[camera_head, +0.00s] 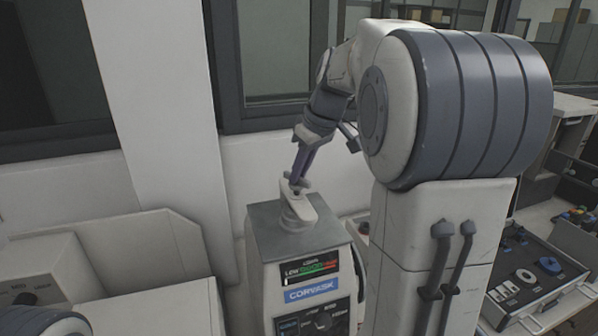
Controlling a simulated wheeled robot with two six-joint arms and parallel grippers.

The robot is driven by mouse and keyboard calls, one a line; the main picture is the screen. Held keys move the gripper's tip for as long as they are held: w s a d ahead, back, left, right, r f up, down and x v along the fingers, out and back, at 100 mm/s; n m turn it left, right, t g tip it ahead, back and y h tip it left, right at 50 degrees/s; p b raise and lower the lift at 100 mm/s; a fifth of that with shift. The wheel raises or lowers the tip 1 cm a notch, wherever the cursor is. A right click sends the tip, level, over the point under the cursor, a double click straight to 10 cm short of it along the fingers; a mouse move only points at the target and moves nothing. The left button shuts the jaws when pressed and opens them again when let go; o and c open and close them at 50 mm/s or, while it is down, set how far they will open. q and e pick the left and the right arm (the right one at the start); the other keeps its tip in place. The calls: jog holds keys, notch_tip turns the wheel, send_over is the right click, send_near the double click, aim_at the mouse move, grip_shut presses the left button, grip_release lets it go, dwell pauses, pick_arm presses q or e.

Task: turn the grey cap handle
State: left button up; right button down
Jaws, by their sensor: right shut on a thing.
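The mounting press (258,240) is a grey cabinet with a coloured display and a blue CORVASK label on its front. The cap handle (301,208), a pale grey bar on a round base, sits on its top plate. My right gripper (297,183) reaches down from above and is shut on the far end of the handle. The fingers partly hide that end. My left gripper is out of view; only a piece of my left arm shows at the bottom left corner.
My right arm's large links cover the middle right and hide what lies behind. A pale machine (140,255) stands left of the press. An open case (540,268) with small parts lies at the right. A wall and windows are close behind the press.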

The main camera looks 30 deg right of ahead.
jog(key=n+y, duration=0.1)
jog(key=n, duration=0.2)
jog(key=shift+d, duration=0.15)
jog(key=n+g+y, duration=0.1)
jog(key=n, duration=0.1)
jog(key=shift+w+d+n+p, duration=0.1)
jog(key=shift+w+n+p, duration=0.05)
jog(key=shift+n+p, duration=0.15)
jog(key=n+g+p, duration=0.1)
jog(key=n, duration=0.2)
jog(key=n+g+y+p, duration=0.1)
jog(key=n, duration=0.2)
jog(key=shift+w+d, duration=0.1)
jog(key=shift+w, duration=0.1)
jog(key=c, duration=0.9)
grip_release()
